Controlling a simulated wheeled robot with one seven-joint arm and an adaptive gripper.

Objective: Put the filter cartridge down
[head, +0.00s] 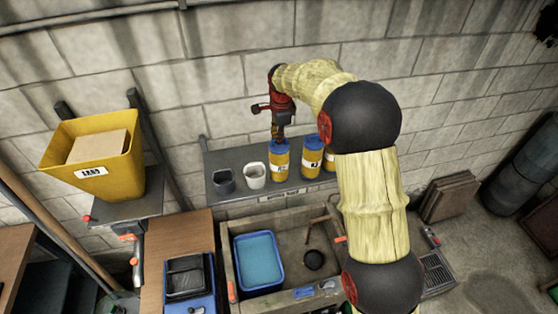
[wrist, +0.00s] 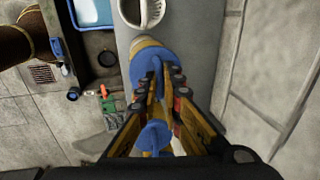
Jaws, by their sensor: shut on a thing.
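The filter cartridge, a yellow canister with a white label and a blue cap (head: 280,162), is upright at the grey wall shelf (head: 240,190). My gripper (head: 278,138) points down from above and is shut on the top of its blue cap. In the wrist view the cap (wrist: 143,72) shows at the fingertips (wrist: 157,75), with a strip of yellow body beyond it. The cartridge's underside is hidden, so I cannot tell whether it touches the shelf. A similar canister (head: 312,160) stands close on its right, and another is partly hidden by my arm.
A white cup (head: 254,176) and a dark cup (head: 224,181) stand left of the cartridge. Below the shelf are a sink with a blue basin (head: 259,262) and a black round thing (head: 314,260). A yellow bin (head: 92,156) is at the left. The wall is close behind the shelf.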

